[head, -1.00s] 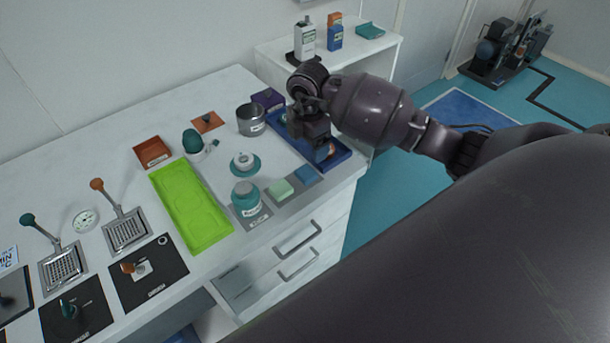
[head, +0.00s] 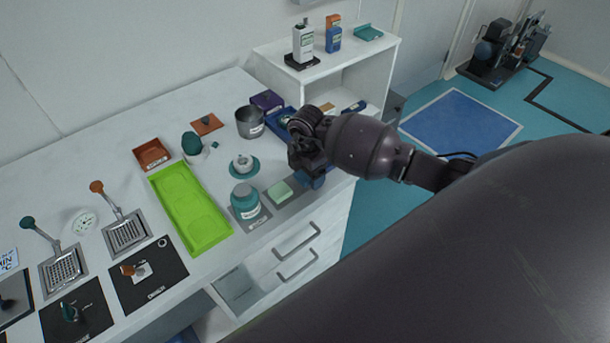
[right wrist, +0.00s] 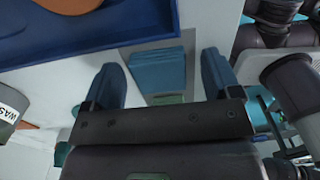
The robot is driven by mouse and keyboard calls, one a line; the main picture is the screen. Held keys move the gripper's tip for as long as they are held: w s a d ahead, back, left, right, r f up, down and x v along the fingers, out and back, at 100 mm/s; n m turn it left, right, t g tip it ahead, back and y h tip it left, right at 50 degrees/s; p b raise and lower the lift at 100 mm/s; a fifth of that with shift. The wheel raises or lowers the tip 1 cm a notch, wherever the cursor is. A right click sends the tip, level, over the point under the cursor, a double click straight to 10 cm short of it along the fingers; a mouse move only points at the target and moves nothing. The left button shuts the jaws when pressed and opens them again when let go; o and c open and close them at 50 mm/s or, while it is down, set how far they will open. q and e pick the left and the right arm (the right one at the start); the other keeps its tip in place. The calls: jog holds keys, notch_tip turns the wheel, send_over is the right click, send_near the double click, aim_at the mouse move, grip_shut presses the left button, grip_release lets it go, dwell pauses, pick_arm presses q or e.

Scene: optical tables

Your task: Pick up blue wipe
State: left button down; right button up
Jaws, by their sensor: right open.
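The blue wipe (right wrist: 158,70) shows in the right wrist view as a folded blue block. It lies on the grey mat near the table's front right corner. My right gripper (head: 310,172) is open above it, with its two blue fingers on either side of the wipe in the right wrist view (right wrist: 161,74). I cannot tell how high the fingertips are above the mat. In the head view the gripper mostly hides the wipe. A pale green wipe (head: 279,192) lies beside it. My left gripper is not in view.
A blue tray (right wrist: 150,32) is close to the right gripper. A teal-lidded jar (head: 245,200) stands left of the green wipe. A lime green tray (head: 188,208) lies farther left. A white shelf (head: 335,62) stands behind on the right.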

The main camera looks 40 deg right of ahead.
jog(key=shift+c, duration=0.2)
jog(key=c, duration=1)
jog(key=shift+c, duration=0.2)
notch_tip(320, 180, up, 20)
